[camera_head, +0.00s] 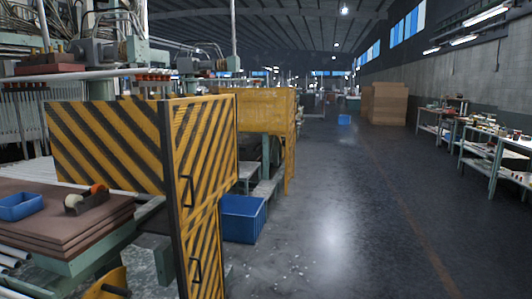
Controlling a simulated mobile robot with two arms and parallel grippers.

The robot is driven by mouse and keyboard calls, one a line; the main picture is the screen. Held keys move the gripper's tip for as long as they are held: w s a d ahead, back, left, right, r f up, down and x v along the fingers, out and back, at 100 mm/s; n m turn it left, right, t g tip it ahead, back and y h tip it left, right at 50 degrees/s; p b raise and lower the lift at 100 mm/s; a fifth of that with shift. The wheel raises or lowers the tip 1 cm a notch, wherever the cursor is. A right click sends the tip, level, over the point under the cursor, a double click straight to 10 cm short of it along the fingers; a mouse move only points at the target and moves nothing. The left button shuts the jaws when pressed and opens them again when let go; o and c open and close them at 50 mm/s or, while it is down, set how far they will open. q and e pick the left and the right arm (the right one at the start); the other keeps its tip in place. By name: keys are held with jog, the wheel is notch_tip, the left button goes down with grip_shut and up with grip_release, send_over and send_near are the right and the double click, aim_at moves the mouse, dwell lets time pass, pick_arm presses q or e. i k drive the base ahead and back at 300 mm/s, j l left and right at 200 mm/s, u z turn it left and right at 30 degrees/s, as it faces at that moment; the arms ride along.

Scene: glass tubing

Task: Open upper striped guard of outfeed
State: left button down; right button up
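The upper striped guard (205,142) is a yellow panel with black diagonal stripes and a dark handle (187,191) near its left edge. It stands upright and looks shut, above a lower striped guard (206,255) with its own handle (195,271). A striped side panel (105,145) joins it at the left corner. Neither of my grippers shows in the head view, so I cannot see where they are relative to the handle.
A brown-topped table (60,238) with a blue tray (20,206) and a tape dispenser (86,199) stands at the front left. A blue crate (243,218) sits on the floor behind the guards. Benches (493,150) line the right wall.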

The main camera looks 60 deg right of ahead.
aim_at(221, 164)
jog(key=z, duration=1.55)
